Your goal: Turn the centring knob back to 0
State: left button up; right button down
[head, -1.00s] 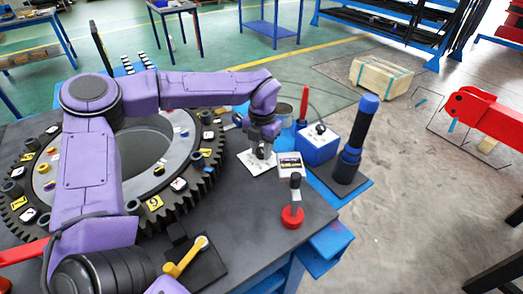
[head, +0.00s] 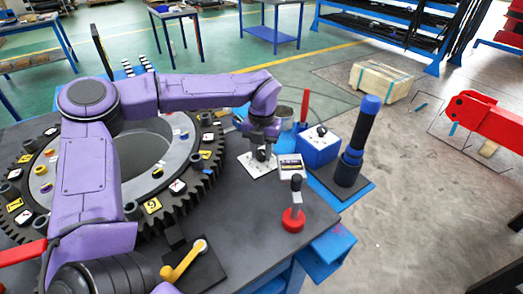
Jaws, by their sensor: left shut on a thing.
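The centring knob (head: 261,154) is a small dark knob on a white plate (head: 252,166) on the dark bench top, right of the big gear ring. My left gripper (head: 262,150) points down from above and is shut on the knob, covering most of it. The knob's pointer and the plate's marks are too small and too hidden to read. My right gripper is not in view.
A small white box (head: 291,167) stands close right of the plate. The toothed gear ring (head: 188,205) fills the left.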

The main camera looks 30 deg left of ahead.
aim_at(261, 151)
pick_arm(q)
jog(key=o, duration=1)
jog(key=shift+o, duration=0.2)
jog(key=shift+r, duration=0.15)
notch_tip(261, 151, up, 10)
jog(key=shift+r+b, duration=0.2)
jog(key=shift+b, duration=0.2)
